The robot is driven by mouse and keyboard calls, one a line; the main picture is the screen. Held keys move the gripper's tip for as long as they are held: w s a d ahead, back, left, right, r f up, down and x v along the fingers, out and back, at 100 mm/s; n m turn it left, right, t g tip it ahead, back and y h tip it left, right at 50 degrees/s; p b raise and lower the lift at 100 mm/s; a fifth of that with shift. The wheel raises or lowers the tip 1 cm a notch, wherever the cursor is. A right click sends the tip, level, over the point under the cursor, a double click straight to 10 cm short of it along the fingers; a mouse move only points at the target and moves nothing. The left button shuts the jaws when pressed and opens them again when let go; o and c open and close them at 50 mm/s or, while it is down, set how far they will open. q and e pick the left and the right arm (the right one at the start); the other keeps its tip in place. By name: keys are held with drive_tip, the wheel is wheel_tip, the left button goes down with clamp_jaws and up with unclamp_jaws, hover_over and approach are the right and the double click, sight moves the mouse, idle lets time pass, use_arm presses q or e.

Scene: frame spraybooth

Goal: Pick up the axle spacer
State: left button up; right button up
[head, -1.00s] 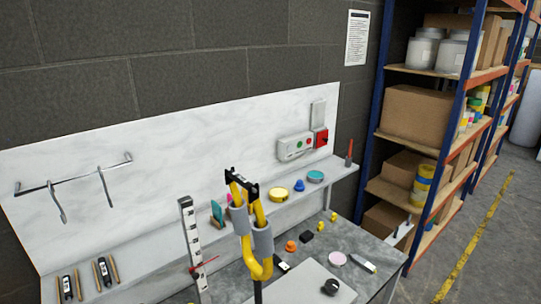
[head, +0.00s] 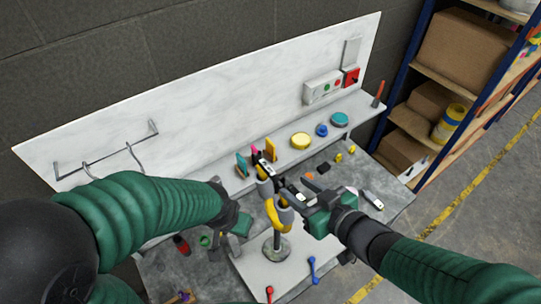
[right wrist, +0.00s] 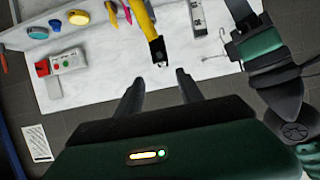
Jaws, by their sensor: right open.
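A yellow fork (head: 277,212) stands upright on a round stand on the workbench. A dark bar lies across its upper end and looks like the axle spacer (head: 266,171). In the right wrist view a black end piece (right wrist: 158,48) shows at the tip of the yellow fork, just beyond my fingertips. My right gripper (head: 288,190) is open beside the top of the fork, to its right. In the right wrist view its two fingers (right wrist: 160,76) are apart with nothing between them. My left gripper (head: 238,220) is left of the fork; its jaws are unclear.
A back ledge holds a yellow tin (head: 300,140), a teal tin (head: 339,119) and small upright items. A control box (head: 322,89) is on the white back panel. A blue tool (head: 312,269) and a red tool (head: 269,292) lie in front. Shelving stands at right.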

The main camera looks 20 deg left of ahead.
sight(270, 169)
drive_tip(key=x, duration=0.6)
drive_tip(key=shift+s+a+b, duration=0.2)
drive_tip(key=shift+a+b, duration=0.2)
drive_tip(key=shift+a, duration=0.1)
drive_tip(key=shift+w+a, duration=0.15)
drive_tip(key=shift+a, duration=0.15)
drive_tip(key=shift+w+a+p, duration=0.15)
drive_tip(key=shift+a+p, duration=0.05)
drive_tip(key=shift+p, duration=0.15)
drive_tip(key=w+p, duration=0.1)
drive_tip(key=w+a+f+p, duration=0.1)
drive_tip(key=shift+w+a+f, duration=0.15)
drive_tip(key=shift+w+a, duration=0.1)
drive_tip(key=shift+a, duration=0.1)
drive_tip(key=shift+w+a+f, duration=0.1)
drive_tip(key=shift+w+f, duration=0.1)
drive_tip(key=shift+a, duration=0.15)
drive_tip(key=shift+s+a, duration=0.15)
drive_tip(key=shift+a, duration=0.25)
drive_tip(key=c, duration=0.7)
clamp_jaws()
use_arm(q)
drive_tip(key=r, duration=0.3)
drive_tip(key=shift+a+r, duration=0.1)
drive_tip(key=shift+a, duration=0.3)
use_arm(e)
drive_tip(key=shift+d, duration=0.25)
